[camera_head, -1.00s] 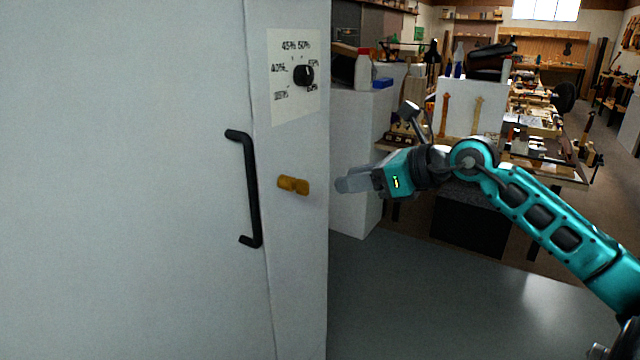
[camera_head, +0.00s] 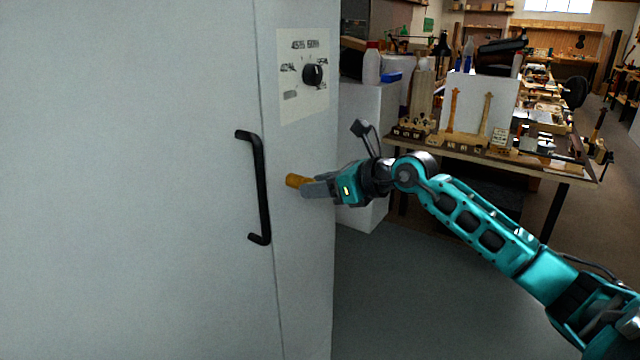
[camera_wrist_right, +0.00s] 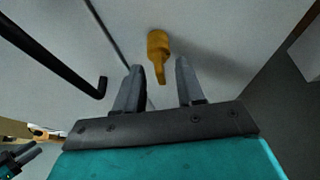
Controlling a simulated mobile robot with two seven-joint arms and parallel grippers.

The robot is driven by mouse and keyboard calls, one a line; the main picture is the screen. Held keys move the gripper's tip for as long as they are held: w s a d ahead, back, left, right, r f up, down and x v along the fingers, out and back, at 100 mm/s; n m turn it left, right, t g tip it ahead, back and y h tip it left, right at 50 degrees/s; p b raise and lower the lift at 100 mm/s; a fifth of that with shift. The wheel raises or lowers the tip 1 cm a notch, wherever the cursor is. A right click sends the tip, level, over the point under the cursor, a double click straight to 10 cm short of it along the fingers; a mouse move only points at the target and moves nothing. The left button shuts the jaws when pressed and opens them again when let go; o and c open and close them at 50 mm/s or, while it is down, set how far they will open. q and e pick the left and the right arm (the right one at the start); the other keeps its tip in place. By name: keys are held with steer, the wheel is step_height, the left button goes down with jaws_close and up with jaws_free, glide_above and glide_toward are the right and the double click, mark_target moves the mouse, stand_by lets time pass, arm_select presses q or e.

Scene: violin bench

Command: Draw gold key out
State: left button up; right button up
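The gold key (camera_head: 296,181) sticks out of the front of a pale grey cabinet (camera_head: 120,180), right of the door handle. It also shows in the right wrist view (camera_wrist_right: 157,45), its narrow outer end reaching between my fingers. My right gripper (camera_head: 309,188) is at the key from the right and hides its outer part in the head view. In the right wrist view, the right gripper (camera_wrist_right: 160,66) is open, with a finger on each side of the key's end and visible gaps.
A black door handle (camera_head: 262,190) stands out from the cabinet just left of the key. A black dial (camera_head: 313,75) on a marked panel is above. A workbench (camera_head: 500,155) with tools and violin parts stands behind my right arm.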

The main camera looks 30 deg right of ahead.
steer(key=shift+c, duration=0.4)
jaws_close()
stand_by(0.7)
